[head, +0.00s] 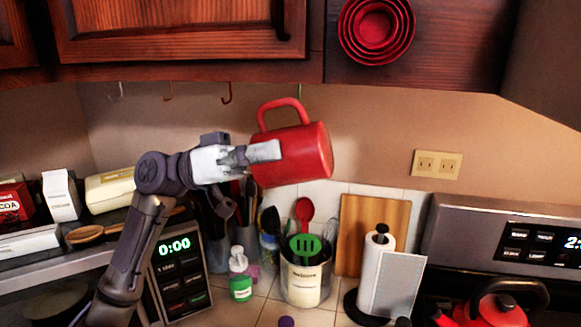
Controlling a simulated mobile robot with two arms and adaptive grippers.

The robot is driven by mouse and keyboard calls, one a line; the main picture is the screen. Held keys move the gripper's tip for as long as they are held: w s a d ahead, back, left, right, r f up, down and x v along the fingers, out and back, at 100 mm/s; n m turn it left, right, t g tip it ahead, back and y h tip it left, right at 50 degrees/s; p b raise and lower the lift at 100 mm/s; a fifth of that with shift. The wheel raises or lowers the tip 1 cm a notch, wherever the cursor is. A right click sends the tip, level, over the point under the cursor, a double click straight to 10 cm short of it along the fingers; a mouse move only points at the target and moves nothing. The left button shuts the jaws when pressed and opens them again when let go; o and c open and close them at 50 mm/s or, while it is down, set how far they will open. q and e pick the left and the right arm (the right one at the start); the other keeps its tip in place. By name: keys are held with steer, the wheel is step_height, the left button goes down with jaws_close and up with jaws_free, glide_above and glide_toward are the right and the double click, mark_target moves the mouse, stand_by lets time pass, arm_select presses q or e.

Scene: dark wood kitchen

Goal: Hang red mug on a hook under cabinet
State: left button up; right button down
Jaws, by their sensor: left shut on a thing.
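The red mug (306,152) is in the air in front of the back wall, below the cabinet (180,35). It is tilted, with its handle (282,109) pointing up. My left gripper (262,152) is shut on the mug's side. Several hooks hang under the cabinet: a pale one (115,92), an orange-brown one (168,92), a red one (227,93) and a green one (301,92). The green hook is just above and right of the handle; whether they touch I cannot tell. My right gripper is not in view.
Below the mug stand a utensil crock (303,285), a soap bottle (240,277), a cutting board (372,225) and a paper towel roll (376,262). A stove with a red kettle (495,308) is at right.

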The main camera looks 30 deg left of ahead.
arm_select(q)
steer(key=shift+w+r, duration=0.15)
steer(key=shift+w, duration=0.25)
steer(key=w+a+f+p, duration=0.1)
steer(key=w+a+p, duration=0.1)
steer(key=w, duration=0.7)
steer(key=shift+w+a+f+p, duration=0.25)
steer(key=shift+a+p, duration=0.05)
steer(key=shift+p, duration=0.1)
stand_by(0.5)
stand_by(0.5)
steer(key=o, duration=1.4)
steer(key=shift+c, duration=0.2)
